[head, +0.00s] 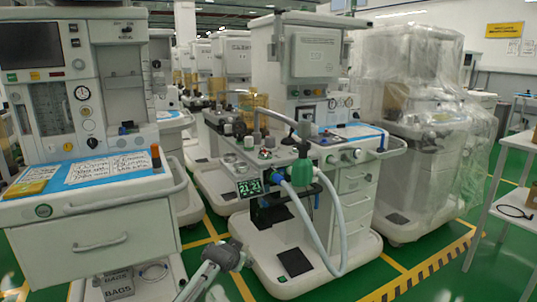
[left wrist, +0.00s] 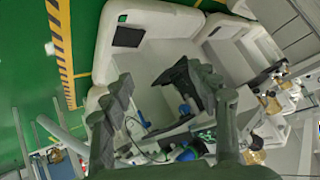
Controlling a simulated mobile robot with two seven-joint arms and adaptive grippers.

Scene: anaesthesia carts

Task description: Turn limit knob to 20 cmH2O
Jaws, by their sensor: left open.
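Small knobs and fittings sit on top of the block, including a red-and-green one (head: 265,153). I cannot tell which is the limit knob, and its setting is not readable. My left gripper (head: 232,252) is low in front of this cart, apart from the block. In the left wrist view my left gripper (left wrist: 158,76) has its fingers spread with nothing held. My right gripper is out of view.
Another cart (head: 95,256) with a blue-topped worktop and papers stands at the left. A plastic-wrapped machine (head: 425,130) stands to the right, with a white table (head: 515,140) at the far right.

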